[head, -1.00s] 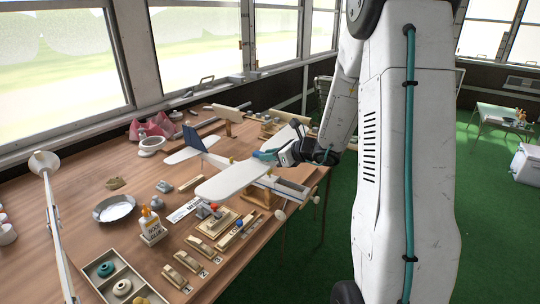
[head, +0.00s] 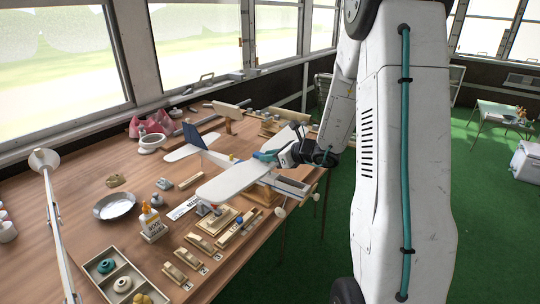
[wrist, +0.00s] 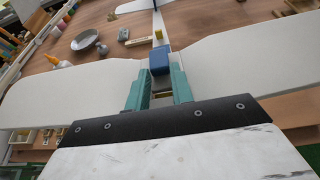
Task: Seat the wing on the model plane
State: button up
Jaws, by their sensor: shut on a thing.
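The white wing (head: 232,182) is in my gripper (head: 266,156), which is shut on the blue block (wrist: 160,60) at the wing's middle. In the wrist view the teal fingers (wrist: 160,88) are on either side of this block, and the wing (wrist: 230,60) spreads left and right. The model plane (head: 290,186) has a white fuselage, a white tailplane and a blue fin (head: 193,135). The wing lies crosswise over the fuselage. The contact is hidden by the wing and gripper, so I cannot tell whether it touches.
The wooden workbench (head: 90,175) holds a metal dish (head: 115,206), a glue bottle (head: 152,224), a compartment tray (head: 105,262) and several wooden blocks. A white lamp arm (head: 55,215) stands at the left. The bench's right edge is close to my arm.

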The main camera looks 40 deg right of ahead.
jog(key=shift+f, duration=0.8)
jog(key=o, duration=1.4)
jog(key=shift+o, duration=0.2)
jog(key=s+d+r, duration=0.1)
jog(key=s+r, duration=0.3)
jog(key=shift+s+d, duration=0.15)
jog(key=shift+d, duration=0.2)
dwell(0.4)
jog(key=v, duration=0.7)
jog(key=shift+s, duration=0.35)
